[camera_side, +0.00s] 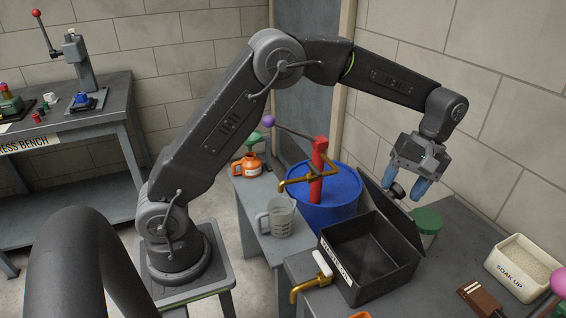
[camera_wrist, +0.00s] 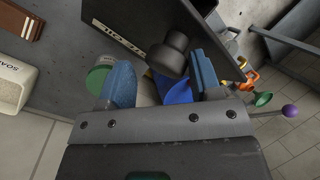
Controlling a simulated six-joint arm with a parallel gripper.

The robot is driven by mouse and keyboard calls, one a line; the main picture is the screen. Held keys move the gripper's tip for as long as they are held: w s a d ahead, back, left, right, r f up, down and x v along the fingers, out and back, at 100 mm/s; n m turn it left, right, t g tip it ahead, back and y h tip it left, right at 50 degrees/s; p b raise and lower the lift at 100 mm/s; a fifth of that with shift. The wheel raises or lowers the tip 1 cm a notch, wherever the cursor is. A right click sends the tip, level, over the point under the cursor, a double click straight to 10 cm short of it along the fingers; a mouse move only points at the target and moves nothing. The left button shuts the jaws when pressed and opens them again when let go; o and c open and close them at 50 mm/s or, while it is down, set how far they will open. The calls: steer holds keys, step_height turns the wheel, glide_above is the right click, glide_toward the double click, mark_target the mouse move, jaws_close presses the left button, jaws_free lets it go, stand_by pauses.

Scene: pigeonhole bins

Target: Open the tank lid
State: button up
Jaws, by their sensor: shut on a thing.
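The dark tank (camera_side: 338,277) stands on the bench, its inside showing from above. Its lid (camera_side: 388,214) is raised steeply along the tank's far right side. My gripper (camera_side: 409,186), with blue fingers, is behind the raised lid and shut on the lid's dark knob (camera_side: 397,191). In the wrist view the knob (camera_wrist: 168,55) sits between the two blue fingers of my gripper (camera_wrist: 165,80), with the dark lid panel (camera_wrist: 150,20) beyond it. The wrist view does not show the inside of the tank.
A green-topped container (camera_side: 427,221) stands close behind the lid. A white soak-up bin (camera_side: 522,268) and a brown block (camera_side: 480,299) are to the right. A blue drum (camera_side: 330,208) with a red pump (camera_side: 319,170) stands behind the tank. A brass tap (camera_side: 303,288) is at front left.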

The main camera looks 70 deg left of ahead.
steer(key=shift+s+d+f, duration=0.1)
steer(key=shift+s+f, duration=0.2)
steer(key=shift+s, duration=0.15)
steer(key=s+f+t, duration=0.4)
steer(key=s+f, duration=0.6)
step_height(320, 180, up, 15)
steer(key=s+a+r+m+t, duration=0.2)
steer(key=s+m, duration=0.3)
steer(key=s, duration=0.1)
steer(key=s+a+r+m+t, duration=0.1)
steer(key=s+a+m+t, duration=0.2)
steer(key=s+m, duration=0.2)
steer(key=shift+s+a+r, duration=0.25)
steer(key=shift+s+r, duration=0.15)
steer(key=shift+s, duration=0.65)
